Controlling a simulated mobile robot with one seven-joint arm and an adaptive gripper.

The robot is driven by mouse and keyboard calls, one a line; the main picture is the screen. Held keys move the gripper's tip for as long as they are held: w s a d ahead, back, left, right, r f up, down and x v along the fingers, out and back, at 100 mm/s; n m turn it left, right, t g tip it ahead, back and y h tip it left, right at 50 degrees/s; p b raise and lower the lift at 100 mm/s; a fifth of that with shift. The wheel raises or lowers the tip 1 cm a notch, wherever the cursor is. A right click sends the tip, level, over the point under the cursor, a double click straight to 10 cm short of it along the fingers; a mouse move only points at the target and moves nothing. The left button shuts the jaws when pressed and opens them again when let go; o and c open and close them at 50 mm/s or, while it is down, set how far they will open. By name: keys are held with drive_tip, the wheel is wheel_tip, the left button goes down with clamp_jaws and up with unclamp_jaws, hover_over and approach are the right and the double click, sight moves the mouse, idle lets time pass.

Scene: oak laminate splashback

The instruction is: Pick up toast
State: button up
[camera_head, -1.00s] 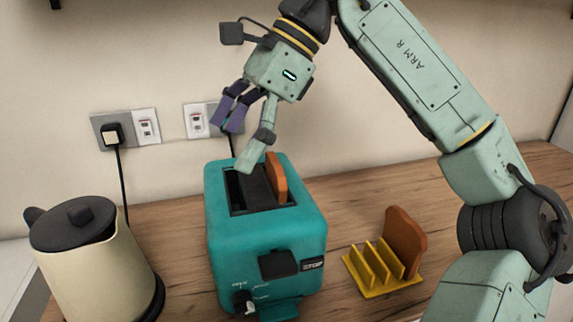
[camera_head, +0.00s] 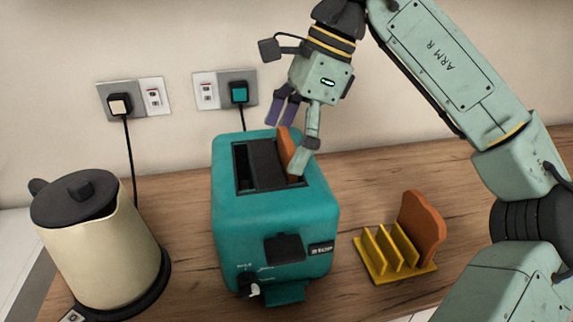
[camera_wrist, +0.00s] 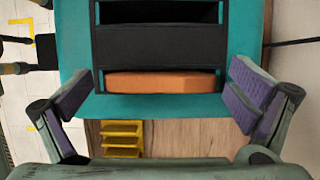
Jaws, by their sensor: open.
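A brown slice of toast (camera_head: 285,146) stands in the right slot of the teal toaster (camera_head: 275,212), its upper part above the slot. In the wrist view its top edge (camera_wrist: 160,82) is an orange-brown strip between my fingers. My gripper (camera_head: 293,135) is open above the toaster's right side. One finger is near the toast's front edge and the purple-padded one is behind it. In the wrist view both fingers (camera_wrist: 160,98) stand apart, with gaps to the toast. The other slot (camera_wrist: 158,12) looks dark and empty.
A yellow rack (camera_head: 378,262) holding another brown slice (camera_head: 424,228) stands right of the toaster. A cream kettle (camera_head: 100,245) stands at the left. Wall sockets (camera_head: 224,90) with plugs and cords are behind. Bare wooden counter (camera_head: 350,185) shows right of the toaster.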

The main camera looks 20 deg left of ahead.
drive_tip(key=c, duration=1)
drive_tip(key=shift+r, duration=0.15)
